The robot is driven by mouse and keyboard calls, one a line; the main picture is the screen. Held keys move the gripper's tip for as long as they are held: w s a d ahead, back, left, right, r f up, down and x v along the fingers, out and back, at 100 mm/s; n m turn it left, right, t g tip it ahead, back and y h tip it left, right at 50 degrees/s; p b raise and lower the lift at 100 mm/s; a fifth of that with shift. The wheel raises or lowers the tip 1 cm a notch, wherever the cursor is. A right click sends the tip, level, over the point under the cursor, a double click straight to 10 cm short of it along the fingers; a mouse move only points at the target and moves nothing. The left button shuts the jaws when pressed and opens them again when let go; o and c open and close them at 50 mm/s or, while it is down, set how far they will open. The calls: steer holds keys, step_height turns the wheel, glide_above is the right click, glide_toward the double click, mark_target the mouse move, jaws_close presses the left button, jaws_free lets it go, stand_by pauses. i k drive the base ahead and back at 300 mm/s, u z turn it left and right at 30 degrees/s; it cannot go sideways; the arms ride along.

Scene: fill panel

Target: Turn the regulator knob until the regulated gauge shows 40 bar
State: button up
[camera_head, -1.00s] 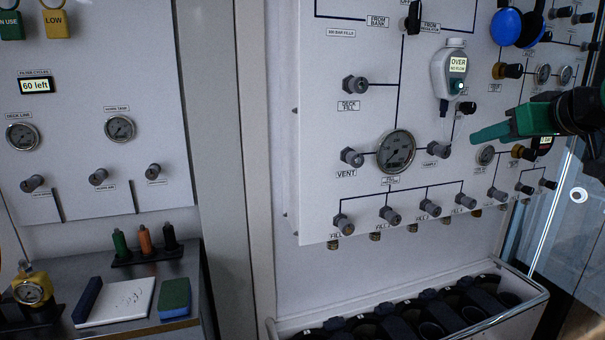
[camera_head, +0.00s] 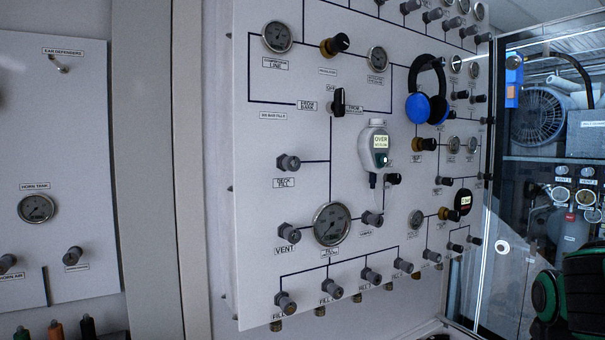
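The regulator knob (camera_head: 340,43) is black on a brass-coloured body near the top of the white panel, with a label reading REGULATOR below it. The regulated gauge (camera_head: 377,59) is a small round dial to its right; its label is only partly legible. Its needle and scale are too small to read. A larger gauge (camera_head: 278,37) is left of the knob, its label ending in LINE. Nothing touches the knob. Green and black parts of my arm show at the lower right corner, well away from the knob. My gripper's fingertips are not in view.
Blue ear defenders (camera_head: 420,104) hang right of the regulated gauge. A black selector lever (camera_head: 338,102) and a grey handheld meter (camera_head: 374,148) are below. A glass-doored enclosure (camera_head: 520,170) stands at the right. The space before the knob looks clear.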

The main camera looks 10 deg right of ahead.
mark_target(340, 43)
steer(key=z, duration=0.9)
steer(key=k, duration=0.65)
steer(key=u, duration=0.5)
steer(key=i, duration=0.95)
steer(key=u, duration=0.85)
